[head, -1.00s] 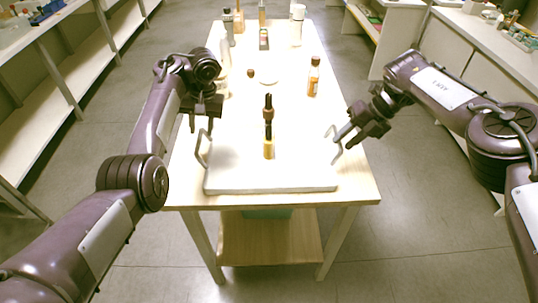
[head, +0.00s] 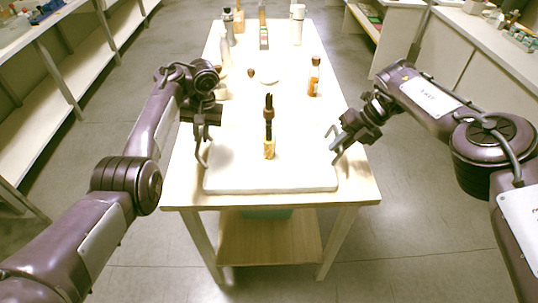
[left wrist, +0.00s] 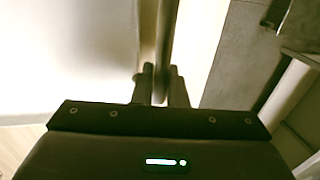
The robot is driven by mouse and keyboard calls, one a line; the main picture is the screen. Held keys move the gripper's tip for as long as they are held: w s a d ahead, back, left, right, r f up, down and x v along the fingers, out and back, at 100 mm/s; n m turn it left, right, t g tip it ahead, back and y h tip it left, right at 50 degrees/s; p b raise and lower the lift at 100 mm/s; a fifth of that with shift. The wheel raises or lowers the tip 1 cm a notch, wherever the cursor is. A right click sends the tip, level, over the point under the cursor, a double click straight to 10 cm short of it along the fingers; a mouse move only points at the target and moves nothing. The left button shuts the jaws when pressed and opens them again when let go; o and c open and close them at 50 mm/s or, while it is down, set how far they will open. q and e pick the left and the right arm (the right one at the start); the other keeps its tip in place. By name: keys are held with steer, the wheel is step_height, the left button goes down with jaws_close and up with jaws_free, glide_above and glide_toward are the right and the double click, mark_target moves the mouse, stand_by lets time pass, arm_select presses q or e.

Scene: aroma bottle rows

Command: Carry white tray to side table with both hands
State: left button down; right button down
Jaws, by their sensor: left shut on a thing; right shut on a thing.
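The white tray (head: 270,182) lies flat near the front end of the long pale table, with a grey handle on its left and right sides. Two small amber bottles with dark caps stand on it, a front one (head: 269,147) and one behind it (head: 268,114). My left gripper (head: 203,137) is shut on the left handle (head: 202,156); the left wrist view shows its fingers (left wrist: 160,88) closed around the handle bar. My right gripper (head: 340,146) is shut on the right handle (head: 336,158), partly hiding it.
The long table (head: 358,180) also holds an amber bottle (head: 314,77) right of centre, a white round dish (head: 267,76), and several bottles at the far end. Shelves (head: 75,55) line the left and counters (head: 460,50) the right. Grey floor is clear around the table.

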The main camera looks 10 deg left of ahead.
arm_select(q)
steer(key=shift+r, duration=0.1)
arm_select(e)
steer(key=shift+r, duration=0.1)
